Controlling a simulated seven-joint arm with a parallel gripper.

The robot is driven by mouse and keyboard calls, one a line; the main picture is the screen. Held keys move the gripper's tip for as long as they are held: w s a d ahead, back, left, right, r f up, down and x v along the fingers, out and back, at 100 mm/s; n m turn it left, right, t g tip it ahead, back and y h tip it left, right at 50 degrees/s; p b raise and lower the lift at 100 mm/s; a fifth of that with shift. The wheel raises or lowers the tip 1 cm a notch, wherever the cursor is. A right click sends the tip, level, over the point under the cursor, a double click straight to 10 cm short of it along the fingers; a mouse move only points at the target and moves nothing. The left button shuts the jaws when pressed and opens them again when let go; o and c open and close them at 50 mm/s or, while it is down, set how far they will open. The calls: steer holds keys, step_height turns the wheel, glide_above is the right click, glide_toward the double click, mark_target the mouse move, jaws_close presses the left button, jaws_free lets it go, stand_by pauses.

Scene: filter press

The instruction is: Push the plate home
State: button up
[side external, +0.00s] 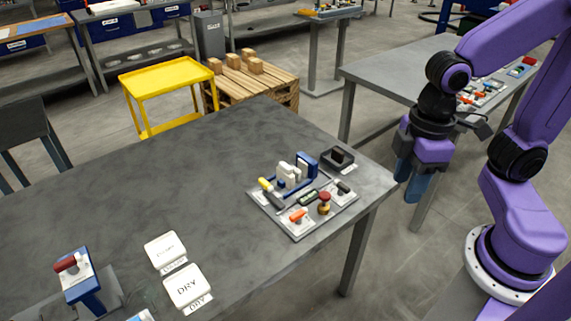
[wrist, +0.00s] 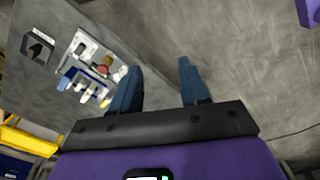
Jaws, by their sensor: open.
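The filter press is a small unit with white upright plates (side external: 288,174) and a blue end block (side external: 307,161) on a grey base board (side external: 289,228) at the table's right corner. The white plates also show in the wrist view (wrist: 86,93), at the upper left. They are too small to tell which plate stands out or how wide the gaps are. My gripper (side external: 411,182) hangs beyond the table's right edge, apart from the press. Its two blue fingers (wrist: 160,78) are spread with nothing between them.
The board carries a yellow-ended lever (side external: 267,186), an orange switch (side external: 298,216) and a red knob (side external: 325,197). A dark open box (side external: 337,158) stands behind it. The table's middle is clear.

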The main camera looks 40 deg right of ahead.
steer(key=w+a+r+m, duration=0.1)
steer(key=w+a+m, duration=0.25)
steer(key=w, duration=0.65)
steer(key=m, duration=0.8)
glide_above(286, 165)
step_height(286, 165, down, 4)
steer(key=f, duration=0.1)
step_height(286, 165, down, 16)
